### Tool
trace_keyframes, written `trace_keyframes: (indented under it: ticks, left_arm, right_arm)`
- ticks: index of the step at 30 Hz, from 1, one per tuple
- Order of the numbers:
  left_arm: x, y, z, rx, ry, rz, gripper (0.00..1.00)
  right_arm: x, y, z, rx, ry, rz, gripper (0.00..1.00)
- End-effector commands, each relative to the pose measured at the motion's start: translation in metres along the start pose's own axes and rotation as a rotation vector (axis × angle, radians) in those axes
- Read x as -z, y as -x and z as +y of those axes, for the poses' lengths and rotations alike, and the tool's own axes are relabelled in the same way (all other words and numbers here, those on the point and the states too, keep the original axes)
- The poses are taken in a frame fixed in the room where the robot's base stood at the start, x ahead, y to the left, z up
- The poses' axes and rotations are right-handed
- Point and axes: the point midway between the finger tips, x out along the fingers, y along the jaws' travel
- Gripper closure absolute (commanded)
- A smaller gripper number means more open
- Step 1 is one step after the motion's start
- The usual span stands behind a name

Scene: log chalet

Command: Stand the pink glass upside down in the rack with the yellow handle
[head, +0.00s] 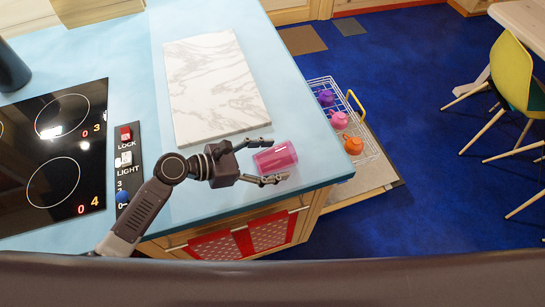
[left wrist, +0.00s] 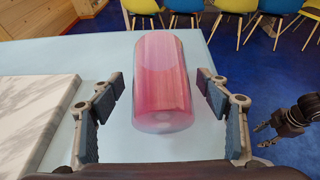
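The pink glass (head: 275,157) lies on its side near the right edge of the light blue counter. It also shows in the left wrist view (left wrist: 162,80), lengthwise away from the camera. My left gripper (head: 268,162) is open, with one finger on each side of the glass; in the left wrist view (left wrist: 160,110) gaps show between both fingers and the glass. The white wire rack (head: 369,143) with the yellow handle (head: 361,102) is lower, right of the counter. My right gripper (left wrist: 264,134) shows in the left wrist view at right, open and empty.
A purple cup (head: 326,97), a pink cup (head: 339,120) and an orange cup (head: 353,144) are in the rack. A marble board (head: 213,85) lies beside the glass. A black cooktop (head: 55,150) is at left. Chairs (head: 518,75) stand far right on blue floor.

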Motion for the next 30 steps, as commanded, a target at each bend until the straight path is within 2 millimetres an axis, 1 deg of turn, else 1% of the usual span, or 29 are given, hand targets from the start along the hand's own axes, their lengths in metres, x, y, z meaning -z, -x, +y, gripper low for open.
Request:
trace_keyframes:
  ticks: [1,2,14,20,23,26,30]
  left_arm:
    - [0.000,0.000,0.000,0.000,0.000,0.000,0.37]
    - [0.000,0.000,0.000,0.000,0.000,0.000,0.40]
    - [-0.001,0.000,0.000,0.000,0.000,-0.001,0.84]
    - [-0.001,0.001,0.000,0.000,0.000,-0.001,0.85]
    - [-0.004,0.002,0.000,0.000,0.000,-0.001,0.85]
    - [-0.012,0.005,0.000,0.000,-0.003,-0.003,0.85]
    - [-0.033,0.014,0.000,-0.001,-0.005,-0.003,0.85]
  right_arm:
    - [-0.001,0.000,0.000,0.000,0.000,-0.001,0.60]
    - [-0.002,0.000,0.000,0.000,0.000,-0.002,0.60]
    - [-0.011,0.000,-0.002,0.003,0.001,-0.017,0.60]
    - [-0.011,0.001,-0.002,0.003,0.000,-0.017,0.60]
    - [-0.011,0.001,-0.003,0.003,0.000,-0.017,0.60]
    - [-0.011,0.002,-0.003,0.004,0.000,-0.016,0.60]
    - [-0.010,0.003,-0.004,0.005,-0.001,-0.015,0.60]
